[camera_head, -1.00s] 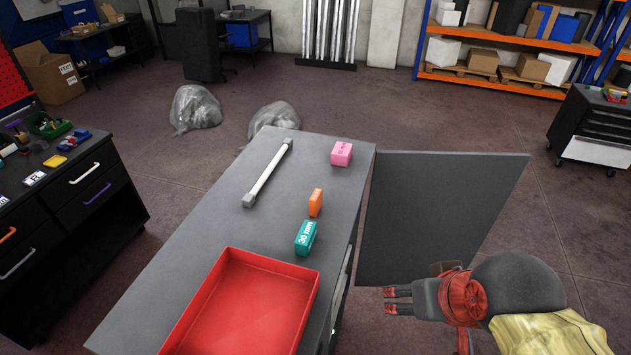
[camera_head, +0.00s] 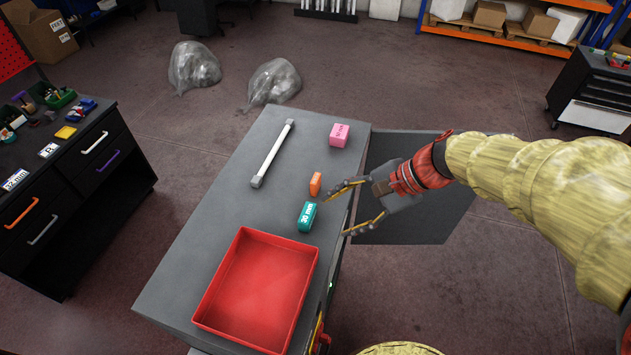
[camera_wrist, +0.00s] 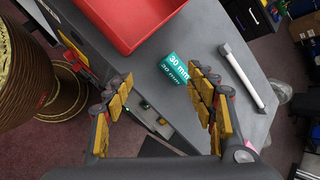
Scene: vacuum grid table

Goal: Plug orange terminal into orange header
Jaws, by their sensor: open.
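A small orange block (camera_head: 315,184) stands on the grey table, between a teal block and a pink block. Whether it is the terminal or the header I cannot tell, and no second orange part stands out on the table. My gripper (camera_head: 346,211) is open and empty at the table's right edge, fingers pointing left, just right of the orange and teal blocks and apart from them. In the wrist view my gripper (camera_wrist: 163,82) shows its two fingers spread, with the teal block beyond them. The orange block is not visible there, likely behind the right finger.
The teal block (camera_head: 307,216), marked 30 mm, also shows in the wrist view (camera_wrist: 176,70). A red tray (camera_head: 208,303) fills the table's near end. A white bar (camera_head: 272,154) lies at left, the pink block (camera_head: 339,135) farther back. Grey table surface (camera_head: 225,215) is clear left of the blocks.

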